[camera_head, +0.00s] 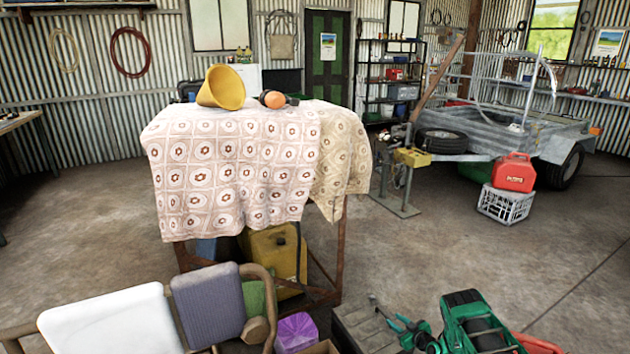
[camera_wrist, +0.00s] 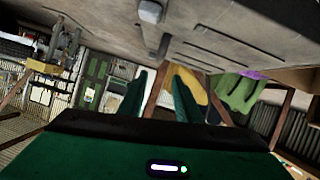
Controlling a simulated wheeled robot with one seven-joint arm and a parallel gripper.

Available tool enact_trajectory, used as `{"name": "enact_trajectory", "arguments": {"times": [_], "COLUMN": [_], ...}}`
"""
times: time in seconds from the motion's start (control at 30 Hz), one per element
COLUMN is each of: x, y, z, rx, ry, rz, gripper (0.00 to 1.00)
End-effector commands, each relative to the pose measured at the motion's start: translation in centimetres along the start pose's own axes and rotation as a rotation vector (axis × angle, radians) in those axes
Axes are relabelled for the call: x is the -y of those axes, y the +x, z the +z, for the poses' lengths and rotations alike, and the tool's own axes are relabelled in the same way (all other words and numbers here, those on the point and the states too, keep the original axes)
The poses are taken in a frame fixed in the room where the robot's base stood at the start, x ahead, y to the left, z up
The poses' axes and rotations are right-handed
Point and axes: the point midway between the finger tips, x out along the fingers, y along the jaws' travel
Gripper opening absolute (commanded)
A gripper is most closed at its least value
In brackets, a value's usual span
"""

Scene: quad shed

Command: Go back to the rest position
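My green gripper (camera_head: 390,318) is low in the front right of the head view, beside a grey wooden surface. My green arm reaches in behind it from the right. In the wrist view its two dark green fingers stand apart, and the gap between them (camera_wrist: 159,88) shows only background, so my gripper is open and empty. No object touches the fingers there. The task names no object.
A cloth-covered table (camera_head: 235,165) carries a yellow cone (camera_head: 222,88) and an orange ball-like item (camera_head: 273,99). Chairs (camera_head: 112,325) stand at front left. A red fuel can (camera_head: 514,172) sits on a white crate (camera_head: 505,204) by the trailer. Floor at right is clear.

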Motion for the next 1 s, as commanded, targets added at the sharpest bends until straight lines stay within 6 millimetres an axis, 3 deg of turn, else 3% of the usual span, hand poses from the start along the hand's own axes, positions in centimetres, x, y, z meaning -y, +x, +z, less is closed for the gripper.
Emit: {"name": "enact_trajectory", "arguments": {"times": [0.5,1.0], "x": [-0.2,-0.3], "y": [5.4,7.8], "z": [-0.1,-0.2], "rx": [-0.001,-0.001], "ry": [-0.002,-0.001], "rz": [0.003,0.004], "gripper": [0.31,0.31]}}
